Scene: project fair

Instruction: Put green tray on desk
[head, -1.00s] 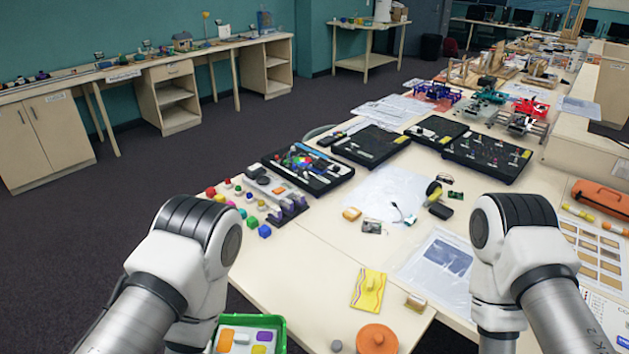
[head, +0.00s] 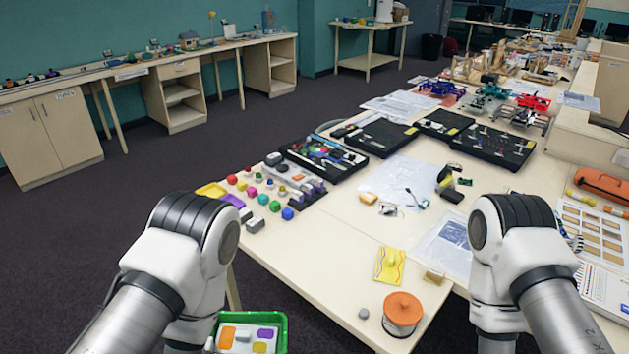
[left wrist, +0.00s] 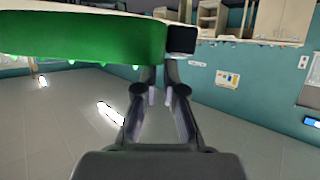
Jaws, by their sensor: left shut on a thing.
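The green tray (head: 284,332) shows at the bottom of the head view, left of the desk's near edge, with orange, purple and yellow pieces in it. My left gripper is hidden behind my arm there. In the left wrist view, my left gripper (left wrist: 161,80) is shut at the end of the green tray (left wrist: 80,40), beside a dark block on its rim; the exact contact is hard to see. The desk (head: 330,275) is the long pale table ahead. My right gripper is out of view.
Colored blocks (head: 276,206) and a black kit tray (head: 325,160) lie along the desk's left side. An orange spool (head: 402,312), a yellow packet (head: 389,266) and a small grey piece (head: 364,314) are near the front. The desk between blocks and packet is bare.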

